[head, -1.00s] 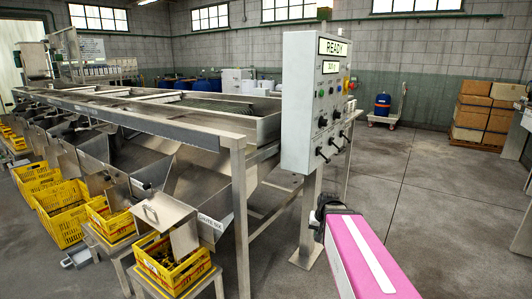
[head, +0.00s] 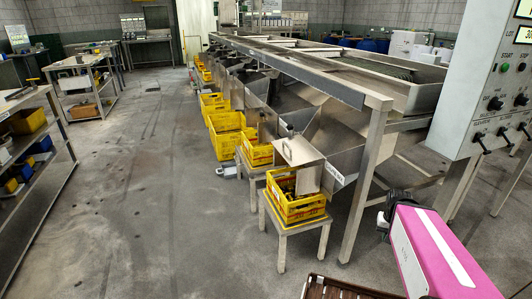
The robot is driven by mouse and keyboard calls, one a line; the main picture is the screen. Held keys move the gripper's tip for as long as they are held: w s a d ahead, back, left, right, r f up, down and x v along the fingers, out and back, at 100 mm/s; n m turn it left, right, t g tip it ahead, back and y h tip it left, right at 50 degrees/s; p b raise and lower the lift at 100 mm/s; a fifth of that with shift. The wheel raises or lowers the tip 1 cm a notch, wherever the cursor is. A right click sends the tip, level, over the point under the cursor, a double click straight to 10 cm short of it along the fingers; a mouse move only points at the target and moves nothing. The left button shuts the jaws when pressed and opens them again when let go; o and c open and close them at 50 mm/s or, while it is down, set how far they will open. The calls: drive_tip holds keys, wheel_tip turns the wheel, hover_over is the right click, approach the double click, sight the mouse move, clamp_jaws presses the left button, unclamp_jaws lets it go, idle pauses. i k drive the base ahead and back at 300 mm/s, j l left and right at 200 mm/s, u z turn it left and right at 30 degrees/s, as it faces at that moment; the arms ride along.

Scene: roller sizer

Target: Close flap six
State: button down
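The nearest chute of the long steel sizer carries a label (head: 333,175) that seems to read "CHUTE SIX". A steel flap with a small bar handle (head: 297,152) is at its mouth, tilted above a yellow crate (head: 297,208). Dark small items lie in the crate. I cannot tell for certain how far the flap is open. My pink arm is at the lower right, with a dark end part (head: 385,222) that seems to be my gripper. It is well apart from the flap, and its fingers cannot be made out.
The crate stands on a low steel stool (head: 285,232). More yellow crates (head: 228,136) line the sizer. A control cabinet (head: 490,90) stands at the right. A brown slatted thing (head: 345,290) is at the bottom edge.

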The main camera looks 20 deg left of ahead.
sight(295, 151)
drive_tip(key=u, duration=0.95)
